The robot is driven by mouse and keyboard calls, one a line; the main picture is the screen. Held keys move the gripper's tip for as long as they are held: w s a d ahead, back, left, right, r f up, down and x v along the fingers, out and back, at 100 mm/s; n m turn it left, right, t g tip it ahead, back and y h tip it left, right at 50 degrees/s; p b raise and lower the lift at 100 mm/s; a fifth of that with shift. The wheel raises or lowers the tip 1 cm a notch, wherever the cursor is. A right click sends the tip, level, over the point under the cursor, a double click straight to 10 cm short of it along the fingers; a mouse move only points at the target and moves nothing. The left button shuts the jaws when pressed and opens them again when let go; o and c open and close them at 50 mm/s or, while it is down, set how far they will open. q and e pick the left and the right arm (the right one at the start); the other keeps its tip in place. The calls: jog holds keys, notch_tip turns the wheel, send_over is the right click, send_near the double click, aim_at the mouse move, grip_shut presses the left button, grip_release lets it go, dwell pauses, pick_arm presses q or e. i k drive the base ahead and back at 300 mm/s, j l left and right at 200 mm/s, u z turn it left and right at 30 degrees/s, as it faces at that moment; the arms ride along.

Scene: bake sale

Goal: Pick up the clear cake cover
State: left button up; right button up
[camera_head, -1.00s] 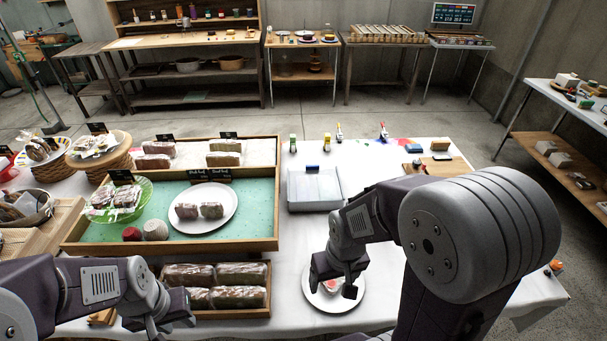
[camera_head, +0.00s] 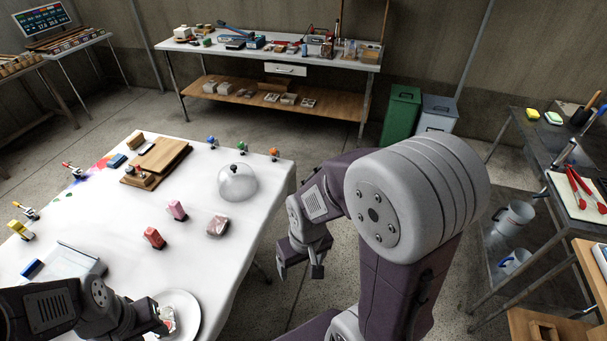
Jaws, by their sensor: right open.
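The clear cake cover (camera_head: 238,183) is a see-through dome with a dark knob on top. It stands upright on the white-clothed table (camera_head: 205,260) near its right corner. My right gripper (camera_head: 299,272) is open and empty, pointing down beyond the table's right edge, apart from the cover and nearer to me. My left gripper (camera_head: 158,318) is at the bottom left, over or beside a white plate (camera_head: 188,318). Its fingers are too dark and overlapped to tell whether they are open.
Pink (camera_head: 177,210) and red (camera_head: 154,238) small items and a wrapped pack (camera_head: 217,227) lie near the cover. A wooden board (camera_head: 158,160) is to its left. Small coloured figures line the table's far edge. Bins (camera_head: 401,116) and a tool cart (camera_head: 560,150) stand beyond open floor at right.

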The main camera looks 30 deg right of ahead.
aim_at(236, 183)
jog(key=z, duration=0.35)
jog(key=i+l+u, duration=0.3)
jog(key=u, duration=0.2)
jog(key=i+l+u, duration=0.2)
jog(key=l+u, duration=0.3)
jog(key=i+l+u, duration=0.15)
jog(key=l+u, duration=1.3)
jog(key=k+l+u, duration=0.15)
jog(key=l+u, duration=0.35)
jog(key=k+l+u, duration=0.25)
jog(key=l+u, duration=0.25)
jog(key=k+l+u, duration=0.25)
jog(key=u, duration=0.25)
jog(key=l, duration=0.1)
